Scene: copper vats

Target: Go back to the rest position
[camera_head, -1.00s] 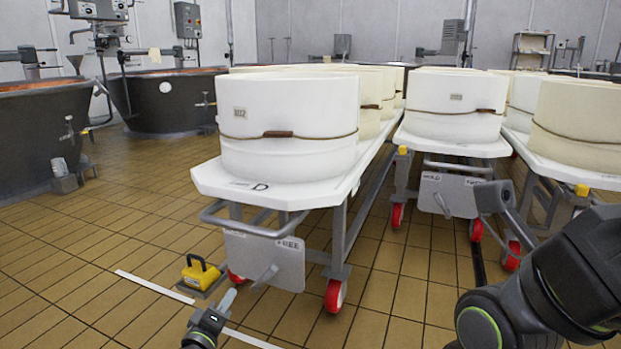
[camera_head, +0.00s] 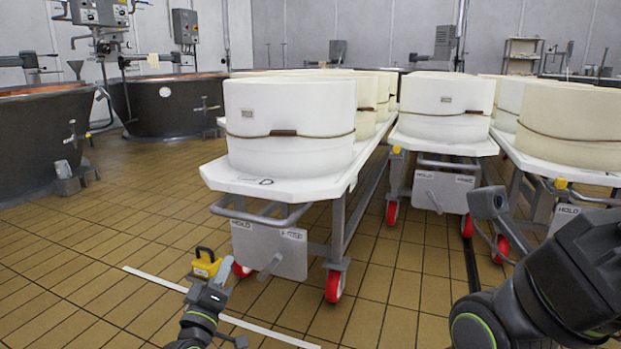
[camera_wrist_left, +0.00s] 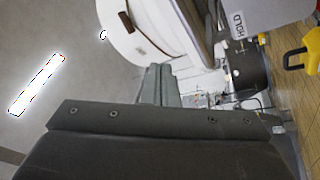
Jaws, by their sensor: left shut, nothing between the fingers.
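My left gripper (camera_head: 221,272) is low in the head view, left of centre, at the end of my left arm. It is shut with nothing held, pointing up in the picture and overlapping the lower edge of the yellow block. In the left wrist view its shut fingers (camera_wrist_left: 156,88) show in the middle, also empty. My right arm (camera_head: 545,285) is folded at the lower right of the head view; its gripper cannot be made out.
A yellow block with a black handle (camera_head: 207,262) stands on the floor by the near cart (camera_head: 215,175), which bears white cheese forms. Another cart (camera_head: 478,148) stands to its right. Dark copper-lined vats (camera_head: 165,103) stand at left. Tiled floor (camera_head: 70,250) is clear at the lower left.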

